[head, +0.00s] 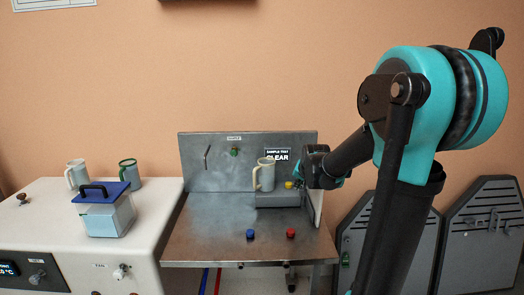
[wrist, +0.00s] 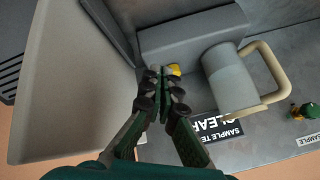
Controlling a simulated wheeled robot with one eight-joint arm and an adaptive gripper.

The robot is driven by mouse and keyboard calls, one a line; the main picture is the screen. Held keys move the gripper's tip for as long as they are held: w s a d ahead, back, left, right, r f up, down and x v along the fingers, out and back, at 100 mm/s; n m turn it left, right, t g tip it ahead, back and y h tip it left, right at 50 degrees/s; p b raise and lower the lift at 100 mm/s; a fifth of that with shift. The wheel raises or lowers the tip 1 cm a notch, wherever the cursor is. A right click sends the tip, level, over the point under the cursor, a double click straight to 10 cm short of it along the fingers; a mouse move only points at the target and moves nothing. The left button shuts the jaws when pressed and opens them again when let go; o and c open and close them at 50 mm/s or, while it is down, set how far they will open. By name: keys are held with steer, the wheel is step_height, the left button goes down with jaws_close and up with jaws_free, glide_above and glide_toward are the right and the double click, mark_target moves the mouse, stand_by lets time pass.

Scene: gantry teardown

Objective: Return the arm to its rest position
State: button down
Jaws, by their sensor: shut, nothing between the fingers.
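My gripper (head: 299,187) is at the right side of the metal workstation in the head view, at the end of my teal and black arm, which reaches in from the right. In the wrist view my gripper (wrist: 160,75) has its fingers shut together with nothing between them. The fingertips are close to a yellow knob (wrist: 174,69) on the grey block; I cannot tell whether they touch it. The yellow knob (head: 289,184) also shows in the head view, just left of the gripper.
A grey mug (head: 265,176) with a beige handle stands at the grey block (head: 278,200), left of my gripper. A display (head: 278,155) reads "SAMPLE TEST CLEAR". Blue (head: 250,233) and red (head: 291,232) knobs sit at the front. The right side wall (head: 317,200) is close to my gripper.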

steer(key=s+f+n+g, duration=0.1)
steer(key=s+f, duration=0.3)
steer(key=s, duration=0.5)
steer(key=s+d+f+n+g, duration=0.1)
steer(key=s+f, duration=0.3)
steer(key=s, duration=0.6)
steer(key=s+d+f+n+g, duration=0.1)
steer(key=s+f+n, duration=0.2)
steer(key=s, duration=0.6)
steer(key=shift+s+f+g+h, duration=0.3)
steer(key=shift+s+f, duration=0.05)
steer(key=shift+f, duration=0.05)
